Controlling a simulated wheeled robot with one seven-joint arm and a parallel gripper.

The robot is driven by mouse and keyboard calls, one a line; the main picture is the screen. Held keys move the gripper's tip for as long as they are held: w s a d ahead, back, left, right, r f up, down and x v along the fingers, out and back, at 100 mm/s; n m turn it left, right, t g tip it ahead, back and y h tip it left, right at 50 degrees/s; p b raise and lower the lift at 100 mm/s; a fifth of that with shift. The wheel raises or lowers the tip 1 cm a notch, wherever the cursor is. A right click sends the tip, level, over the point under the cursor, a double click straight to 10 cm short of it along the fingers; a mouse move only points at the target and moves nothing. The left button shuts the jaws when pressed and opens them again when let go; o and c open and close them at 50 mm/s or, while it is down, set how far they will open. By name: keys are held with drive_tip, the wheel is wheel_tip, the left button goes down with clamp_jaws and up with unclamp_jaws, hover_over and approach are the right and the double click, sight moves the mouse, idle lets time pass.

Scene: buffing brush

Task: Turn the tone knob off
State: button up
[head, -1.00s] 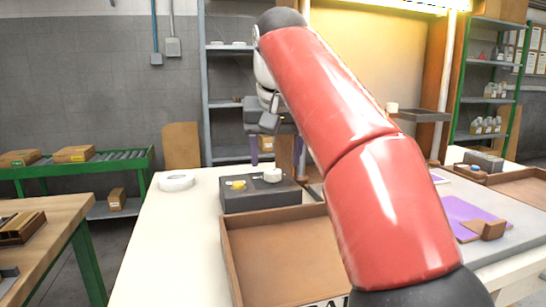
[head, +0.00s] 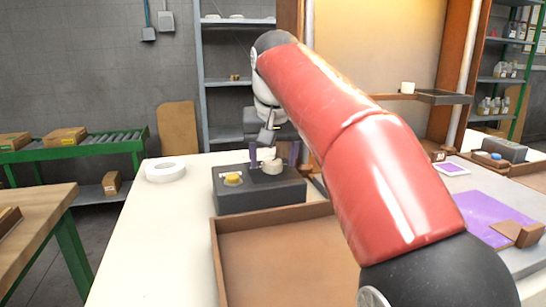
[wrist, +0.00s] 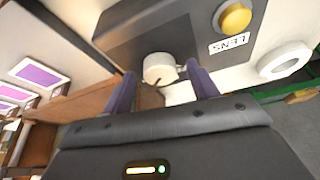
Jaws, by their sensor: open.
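A dark control box (head: 240,200) stands on the white table and carries a white round knob (head: 272,167) and a yellow round knob (head: 233,179). In the wrist view the yellow knob (wrist: 235,17) has a label reading LENS beside it. I see no readable label for the white knob (wrist: 158,68), so I cannot confirm that it is the tone knob. My gripper (head: 271,155) is open, its purple fingers over the box. In the wrist view its fingers lie either side of the white knob; whether they touch it I cannot tell.
An open brown tray (head: 275,213) lies in front of the box. A white ring (head: 166,171) lies to its left. Another dark box with a blue knob (head: 495,156) and a purple sheet (head: 495,217) are at the right. My red arm hides the middle of the table.

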drive_tip(key=shift+w+f, duration=0.1)
drive_tip(key=shift+f, duration=0.15)
drive_tip(key=c, duration=1)
drive_tip(key=n, duration=0.2)
drive_tip(key=n+y, duration=0.2)
drive_tip(key=n, duration=0.1)
drive_tip(key=shift+w+d+n+g, duration=0.1)
drive_tip(key=shift+d+n+g, duration=0.15)
drive_tip(key=shift+n+g, duration=0.05)
drive_tip(key=n+g+y, duration=0.1)
drive_tip(key=n, duration=0.3)
drive_tip(key=shift+w+n, duration=0.1)
drive_tip(key=shift+n, duration=0.3)
drive_tip(key=shift+y, duration=0.3)
